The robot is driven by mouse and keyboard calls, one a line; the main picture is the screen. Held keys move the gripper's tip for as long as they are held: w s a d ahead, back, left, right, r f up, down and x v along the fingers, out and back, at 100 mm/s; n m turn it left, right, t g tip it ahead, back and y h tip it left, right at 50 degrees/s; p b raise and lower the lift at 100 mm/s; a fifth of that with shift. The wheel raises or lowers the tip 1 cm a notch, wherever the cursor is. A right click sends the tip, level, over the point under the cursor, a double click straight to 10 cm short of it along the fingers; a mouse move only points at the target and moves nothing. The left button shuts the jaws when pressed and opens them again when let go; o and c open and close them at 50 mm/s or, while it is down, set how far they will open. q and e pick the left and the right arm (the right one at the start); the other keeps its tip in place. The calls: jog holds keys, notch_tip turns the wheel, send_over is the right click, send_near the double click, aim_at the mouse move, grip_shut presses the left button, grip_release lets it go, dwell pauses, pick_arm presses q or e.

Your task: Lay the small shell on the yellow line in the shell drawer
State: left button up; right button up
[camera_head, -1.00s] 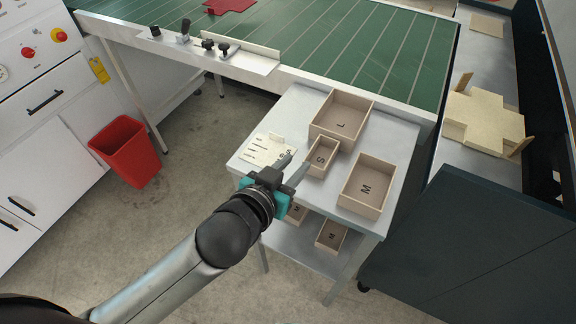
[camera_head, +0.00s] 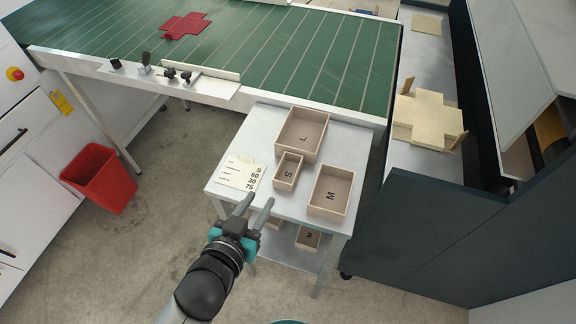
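The small shell, an open tan box marked S (camera_head: 289,171), stands upright on the grey side table between the boxes marked L (camera_head: 303,134) and M (camera_head: 331,191). My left gripper (camera_head: 257,202) is open and empty, its two grey fingers apart, in front of the table's near left corner and apart from the S box in the picture. My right gripper does not show. I cannot make out a drawer with a yellow line in this view.
A card with numbers (camera_head: 238,173) lies on the side table (camera_head: 225,148). More boxes (camera_head: 308,238) sit on its lower shelf. A green belt table (camera_head: 300,50) with a red cross-shaped blank (camera_head: 186,26) is behind. A red bin (camera_head: 98,178) stands left; a dark cabinet (camera_head: 425,235) stands right.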

pick_arm(q)
jog(key=b, duration=0.1)
send_near(279, 167)
jog(key=x, duration=0.4)
jog(key=shift+w+d+f, duration=0.25)
jog(key=shift+d+f, duration=0.05)
jog(key=shift+a+b+x, duration=0.2)
jog(key=shift+b+x, duration=0.2)
jog(key=shift+x, duration=2.3)
jog(key=shift+r, duration=0.1)
jog(key=shift+c, duration=0.2)
grip_shut()
